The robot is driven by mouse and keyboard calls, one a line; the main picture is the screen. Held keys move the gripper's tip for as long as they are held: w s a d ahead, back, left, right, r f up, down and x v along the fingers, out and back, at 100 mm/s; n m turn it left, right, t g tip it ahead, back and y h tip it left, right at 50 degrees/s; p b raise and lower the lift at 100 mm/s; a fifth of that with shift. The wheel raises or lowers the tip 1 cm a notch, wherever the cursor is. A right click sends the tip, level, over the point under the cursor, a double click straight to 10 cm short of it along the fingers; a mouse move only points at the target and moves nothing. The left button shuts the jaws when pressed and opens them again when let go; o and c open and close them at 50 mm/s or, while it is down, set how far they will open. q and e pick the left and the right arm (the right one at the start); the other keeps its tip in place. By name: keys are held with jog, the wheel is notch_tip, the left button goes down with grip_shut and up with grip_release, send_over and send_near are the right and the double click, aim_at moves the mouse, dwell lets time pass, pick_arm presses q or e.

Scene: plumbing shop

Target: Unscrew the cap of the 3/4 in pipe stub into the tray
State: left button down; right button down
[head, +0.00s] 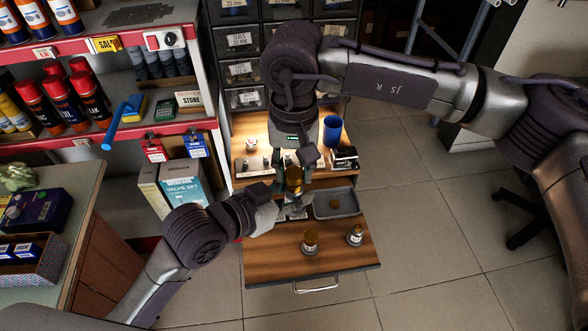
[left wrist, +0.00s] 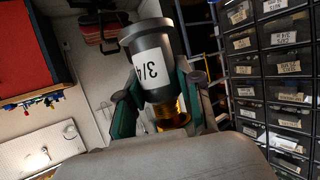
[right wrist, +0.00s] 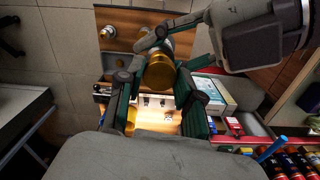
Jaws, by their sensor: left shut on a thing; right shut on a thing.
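The pipe stub is a dark grey cylinder with a wide flange and a white 3/4 label, upside down in the left wrist view (left wrist: 150,65). My left gripper (head: 278,207) is shut around it. A brass-coloured cap (right wrist: 160,72) sits at the stub's end; its lower edge shows in the left wrist view (left wrist: 168,118). My right gripper (head: 296,170) comes from above and is shut on the cap. The fingers hide much of the stub and cap in the head view. The grey tray (head: 350,212) lies just right of the grippers, with a round brownish piece in it (head: 334,203).
Two other stubs with brass caps (head: 310,241) (head: 355,236) stand on the wooden board (head: 270,265) in front. A blue cup (head: 332,130) and small parts stand behind. Valve boxes (head: 183,182) and shelves are close on the left. Open floor lies right.

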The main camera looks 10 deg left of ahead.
aim_at(294, 189)
pick_arm(q)
jog(key=shift+r, duration=0.1)
pick_arm(e)
jog(key=shift+r, duration=0.3)
